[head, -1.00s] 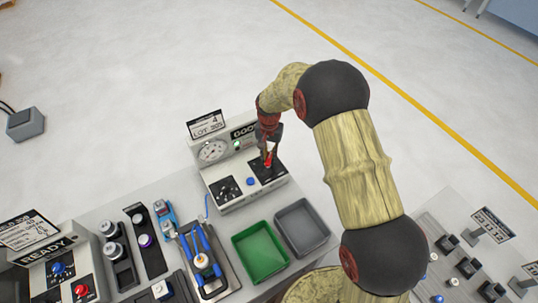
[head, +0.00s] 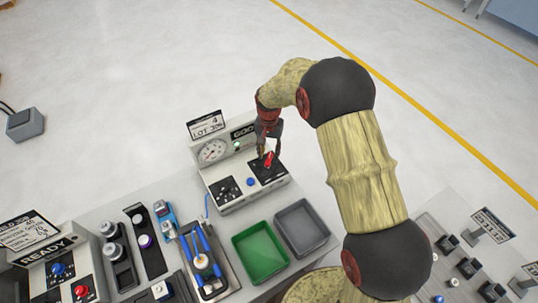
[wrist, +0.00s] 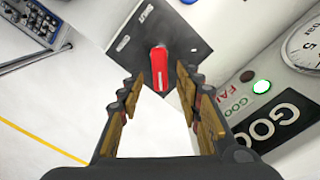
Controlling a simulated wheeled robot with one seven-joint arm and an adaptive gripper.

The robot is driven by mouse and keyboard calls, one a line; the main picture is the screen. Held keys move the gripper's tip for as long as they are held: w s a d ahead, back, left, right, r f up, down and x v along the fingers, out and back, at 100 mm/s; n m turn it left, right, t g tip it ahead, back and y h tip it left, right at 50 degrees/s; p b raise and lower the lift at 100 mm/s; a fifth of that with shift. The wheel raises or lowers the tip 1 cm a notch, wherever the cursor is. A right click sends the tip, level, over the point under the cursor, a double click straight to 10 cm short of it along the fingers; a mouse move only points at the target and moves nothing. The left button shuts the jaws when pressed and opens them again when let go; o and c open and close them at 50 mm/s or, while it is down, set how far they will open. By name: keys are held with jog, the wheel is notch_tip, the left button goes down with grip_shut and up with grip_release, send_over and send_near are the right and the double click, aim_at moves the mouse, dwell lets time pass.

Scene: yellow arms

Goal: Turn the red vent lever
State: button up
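The red vent lever (head: 268,160) stands on a dark plate on the right part of the grey gauge box. In the wrist view the red lever (wrist: 159,68) shows between and just beyond my fingertips, with a gap on both sides. My gripper (wrist: 158,84) is open and empty, its two fingers apart. In the head view my gripper (head: 268,150) hangs just above and behind the lever, partly in front of the box's display. I cannot tell the exact height gap.
The gauge box carries a round dial (head: 212,151), a lit green lamp (wrist: 261,87), a black knob plate (head: 224,190) and a blue button (head: 251,182). A green tray (head: 260,252) and a grey tray (head: 302,227) lie in front. Tools stand left.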

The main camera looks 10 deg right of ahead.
aim_at(269, 157)
notch_tip(269, 157, up, 10)
dwell(0.3)
jog(key=shift+f, duration=0.1)
dwell(0.4)
jog(key=s+d+r+n+t+b, duration=0.1)
jog(key=s+d+r+t+b, duration=0.1)
jog(key=s, duration=0.9)
jog(key=s+d+r+n+t+b, duration=0.1)
jog(key=s+d+r+b, duration=0.3)
jog(key=s, duration=0.7)
jog(key=s+d+r+n+t+b, duration=0.2)
jog(key=s+d+r+b, duration=0.2)
jog(key=s, duration=0.7)
jog(key=shift+r+n+t+b, duration=0.3)
jog(key=shift+r, duration=0.1)
jog(key=shift+w, duration=0.1)
jog(key=shift+c, duration=0.6)
